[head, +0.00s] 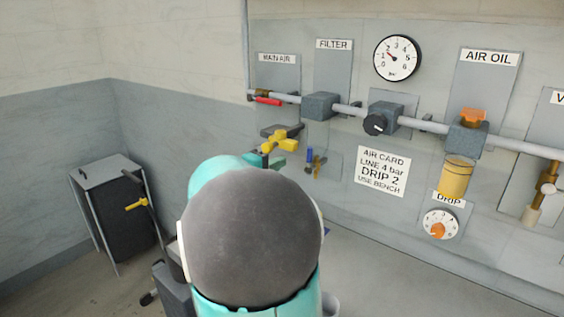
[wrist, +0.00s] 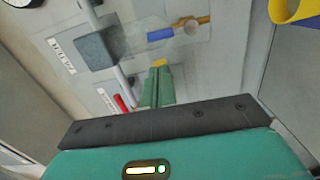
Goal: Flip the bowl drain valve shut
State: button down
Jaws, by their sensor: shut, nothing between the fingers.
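The bowl drain valve has a blue handle (wrist: 160,34) and a brass body (wrist: 190,27), under the filter's clear bowl in the wrist view. The blue handle shows small in the head view (head: 309,154), upright on the panel below the filter block (head: 320,105). In the wrist view it lies roughly in line with the brass outlet. My gripper (wrist: 158,66) is shut and empty; its green fingers have yellow at the tips. The tips are near the handle in the wrist view, with a visible gap. In the head view my arm hides part of the gripper.
The red main air lever (head: 267,101) is left on the pipe; it also shows in the wrist view (wrist: 121,103). A black regulator knob (head: 375,124), gauge (head: 397,57), amber oil bowl (head: 456,180) and drip dial (head: 440,224) are to the right. A dark cabinet (head: 125,215) stands left.

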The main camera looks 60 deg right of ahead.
jog(key=x, duration=0.8)
jog(key=shift+d, duration=0.2)
